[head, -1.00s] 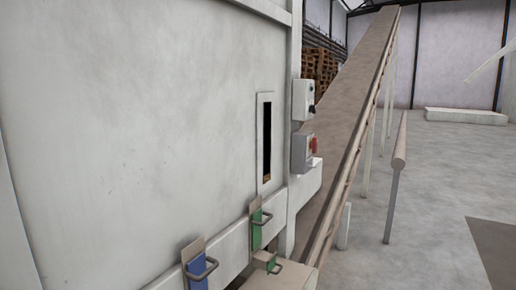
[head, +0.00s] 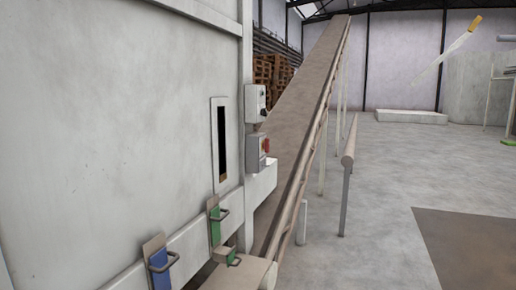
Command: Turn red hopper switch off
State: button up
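The red switch (head: 265,145) is a small red knob on the face of a grey box (head: 253,153), mounted on the edge of the pale hopper wall (head: 120,110). It is seen side-on, so I cannot read its setting. A second grey box (head: 253,103) with a small dark knob sits just above it. My gripper does not show in the head view, and nothing is seen touching the switch.
A long inclined conveyor (head: 300,110) rises behind the boxes. A post with a rounded rail end (head: 347,170) stands to its right. Blue (head: 159,268) and green (head: 215,226) handled slides are low on the wall. The floor at right (head: 400,170) is open, with a brown patch.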

aim_at(266, 144)
jog(key=z, duration=0.3)
jog(key=i, duration=0.5)
jog(key=z, duration=0.85)
jog(key=i, duration=1.45)
jog(key=u, duration=0.8)
jog(key=i, duration=0.95)
jog(key=u, duration=0.75)
